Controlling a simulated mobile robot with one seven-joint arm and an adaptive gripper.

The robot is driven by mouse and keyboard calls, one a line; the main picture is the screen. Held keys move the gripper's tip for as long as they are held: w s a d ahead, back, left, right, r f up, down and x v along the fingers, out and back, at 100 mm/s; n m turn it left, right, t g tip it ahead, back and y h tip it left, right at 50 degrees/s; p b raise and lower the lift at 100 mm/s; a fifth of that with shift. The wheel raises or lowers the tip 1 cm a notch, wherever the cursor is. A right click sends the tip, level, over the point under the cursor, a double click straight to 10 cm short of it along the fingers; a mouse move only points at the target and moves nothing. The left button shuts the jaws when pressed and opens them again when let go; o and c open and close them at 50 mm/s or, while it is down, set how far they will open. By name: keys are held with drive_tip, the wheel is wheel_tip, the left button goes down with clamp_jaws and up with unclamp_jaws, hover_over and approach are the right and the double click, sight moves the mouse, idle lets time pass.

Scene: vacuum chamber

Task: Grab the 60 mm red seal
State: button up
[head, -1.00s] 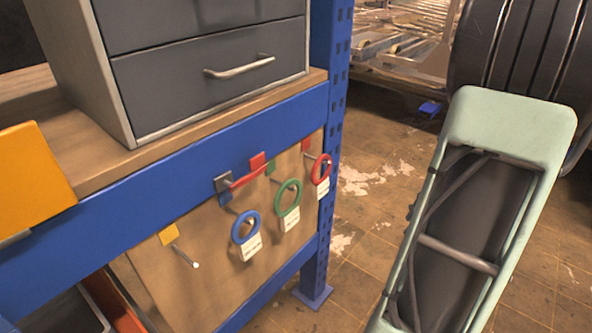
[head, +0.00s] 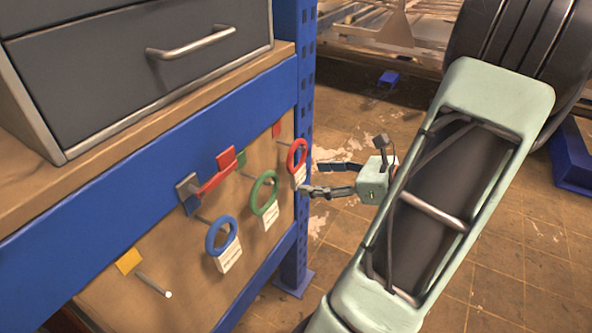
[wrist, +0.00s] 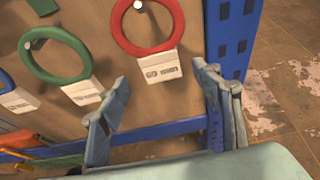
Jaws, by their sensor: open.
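The red seal (head: 290,152) is a ring with a white tag, hanging on a peg at the right end of the wooden pegboard. In the wrist view the red ring (wrist: 117,32) hangs at the top, its white tag (wrist: 163,68) below it. My gripper (head: 314,178) is open and empty, close to the red seal, near the blue post. In the wrist view its two fingers (wrist: 165,80) point up toward the board, below the ring and on either side of the tag's line. I see no finger touching the ring.
A green ring (head: 264,190) and a blue ring (head: 212,235) with tags hang to the left of the red one. A blue perforated post (head: 296,235) stands just right of the board.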

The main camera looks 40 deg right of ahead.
sight(301, 173)
drive_tip(key=shift+r+b+x, duration=0.25)
drive_tip(key=shift+b+x, duration=0.25)
drive_tip(key=shift+x, duration=1)
drive_tip(key=shift+r+b+x, duration=0.2)
drive_tip(key=shift+b+x, duration=0.25)
drive_tip(key=shift+x, duration=1)
drive_tip(key=shift+w, duration=0.2)
drive_tip(key=c, duration=1.2)
drive_tip(key=shift+c, duration=0.2)
